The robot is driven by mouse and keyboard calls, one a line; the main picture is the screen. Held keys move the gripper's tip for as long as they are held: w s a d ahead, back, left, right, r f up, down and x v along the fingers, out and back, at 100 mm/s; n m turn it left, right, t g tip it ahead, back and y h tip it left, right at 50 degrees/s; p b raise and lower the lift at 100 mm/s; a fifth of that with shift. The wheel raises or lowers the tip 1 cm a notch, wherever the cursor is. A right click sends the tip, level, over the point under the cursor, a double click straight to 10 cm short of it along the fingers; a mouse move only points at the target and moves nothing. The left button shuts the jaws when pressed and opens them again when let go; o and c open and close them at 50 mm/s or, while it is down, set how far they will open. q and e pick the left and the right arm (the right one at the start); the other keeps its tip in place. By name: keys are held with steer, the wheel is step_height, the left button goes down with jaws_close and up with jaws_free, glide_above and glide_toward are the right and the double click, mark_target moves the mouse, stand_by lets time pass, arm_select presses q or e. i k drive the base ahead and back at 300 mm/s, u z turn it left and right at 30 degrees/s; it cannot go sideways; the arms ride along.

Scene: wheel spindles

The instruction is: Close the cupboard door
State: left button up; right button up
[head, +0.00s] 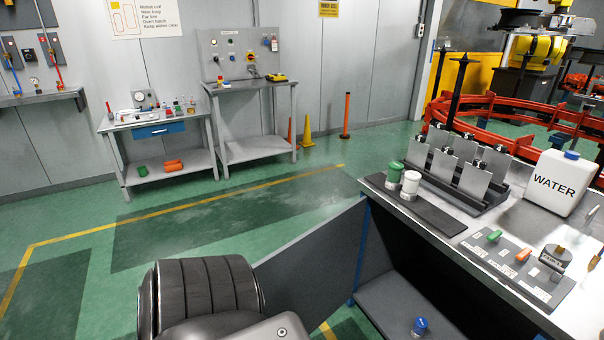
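The cupboard door (318,262) is a dark grey panel under the workbench (443,234). It stands wide open, swung out to the left from a blue upright at the bench's far left corner. The cupboard opening (425,275) is dark inside, with a grey bottom shelf (395,302). My own arm, dark and ribbed, comes in at the bottom and hides the door's near lower part. I cannot tell whether it touches the door. Neither gripper shows in the head view.
A blue-capped item (419,327) stands on the cupboard's bottom shelf. The bench top holds a white water container (553,182), a rack of metal plates (455,165) and a green-lidded jar (394,174). Green floor (215,225) left of the door is clear.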

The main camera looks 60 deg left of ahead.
mark_target(311, 277)
steer(key=z, duration=1.8)
steer(key=k, duration=2.8)
steer(key=u, duration=1.8)
steer(key=i, duration=1)
steer(key=k, duration=0.5)
